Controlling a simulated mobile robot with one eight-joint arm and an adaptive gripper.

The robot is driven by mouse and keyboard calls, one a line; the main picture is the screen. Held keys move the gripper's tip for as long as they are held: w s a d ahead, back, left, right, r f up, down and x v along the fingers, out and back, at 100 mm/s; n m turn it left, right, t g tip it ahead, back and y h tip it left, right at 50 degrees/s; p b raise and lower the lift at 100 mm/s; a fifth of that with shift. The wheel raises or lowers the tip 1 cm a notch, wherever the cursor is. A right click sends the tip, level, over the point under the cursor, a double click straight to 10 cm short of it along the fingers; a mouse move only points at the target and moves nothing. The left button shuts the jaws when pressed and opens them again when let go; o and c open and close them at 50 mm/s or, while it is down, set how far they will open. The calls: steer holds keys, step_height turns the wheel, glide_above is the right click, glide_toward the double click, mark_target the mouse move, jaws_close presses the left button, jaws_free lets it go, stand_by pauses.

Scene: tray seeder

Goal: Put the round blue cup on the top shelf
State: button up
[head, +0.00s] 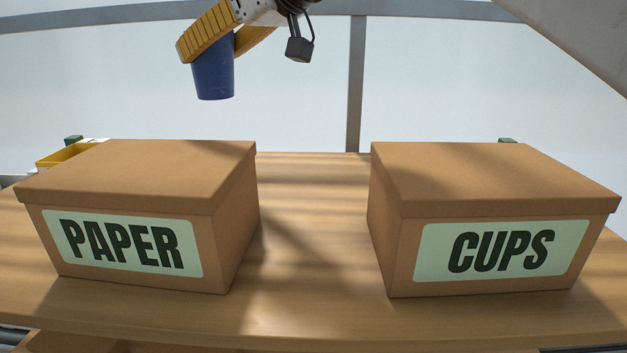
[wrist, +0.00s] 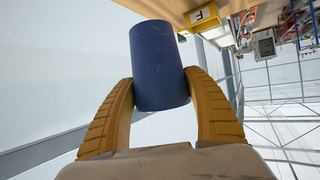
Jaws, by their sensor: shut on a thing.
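The round blue cup (head: 213,75) is held in the air in my gripper (head: 222,40), above and behind the box marked PAPER in the head view. In the wrist view the cup (wrist: 160,65) sits between the two yellow fingers of my gripper (wrist: 162,95), which touch its sides. The wooden shelf board (head: 310,250) below the cup carries two boxes. The cup is apart from the board and the boxes. I cannot tell from these frames whether this board is the top shelf.
A closed cardboard box marked PAPER (head: 140,175) stands at the left, and one marked CUPS (head: 490,175) at the right. Bare board lies between them. A yellow bin (head: 62,157) shows behind the PAPER box. A grey upright post (head: 356,85) stands at the back.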

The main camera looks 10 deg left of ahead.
mark_target(226, 81)
steer(key=f, duration=0.1)
steer(key=w+f+b, duration=0.1)
steer(key=f, duration=0.1)
steer(key=shift+w, duration=0.1)
steer(key=f, duration=0.1)
steer(key=s+f, duration=0.1)
steer(key=f, duration=0.1)
steer(key=shift+s+b, duration=0.25)
steer(key=shift+b, duration=0.1)
steer(key=f, duration=0.7)
steer(key=shift+w+f, duration=0.1)
steer(key=shift+w, duration=0.1)
steer(key=shift+w+f, duration=0.15)
steer(key=shift+f, duration=0.25)
steer(key=shift+f, duration=0.1)
steer(key=o, duration=1.1)
